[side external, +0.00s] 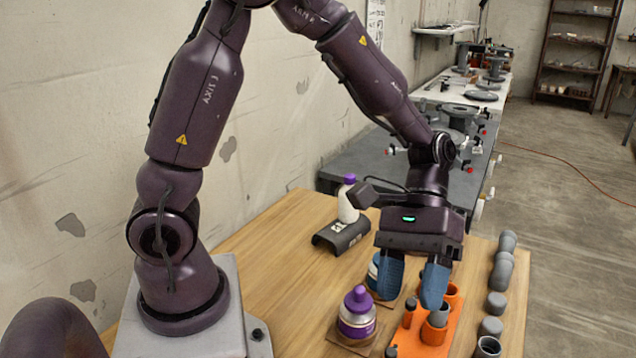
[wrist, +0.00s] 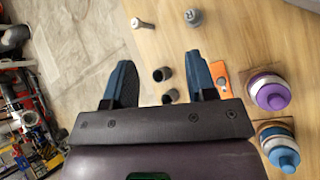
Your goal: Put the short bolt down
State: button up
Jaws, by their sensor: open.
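My gripper (side external: 410,298) is open above the wooden table, its two blue fingers apart and nothing held between them. In the wrist view my gripper (wrist: 159,60) is also open. A pale bolt-like piece (wrist: 143,27) with a shank lies near the top of that view, beyond the fingertips. A shorter grey piece (wrist: 193,18) is to its right. I cannot tell for sure which one is the short bolt. An orange fixture (side external: 425,338) with orange and grey cylinders is below the right finger in the side view.
Several grey cylindrical pieces (side external: 496,303) line the table's right edge. A purple-capped jar (side external: 357,315) and a blue one, partly behind a finger, stand left of the fixture. Bare wood (side external: 285,270) is free at left.

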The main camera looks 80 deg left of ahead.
jog(key=s+a+r+m+t+y, duration=0.4)
jog(key=s+a+r+t+y, duration=0.3)
jog(key=a+r+t, duration=0.3)
notch_tip(320, 180, up, 2)
jog(key=shift+s+a+m, duration=0.4)
jog(key=shift+s+a, duration=0.2)
jog(key=shift+a, duration=0.55)
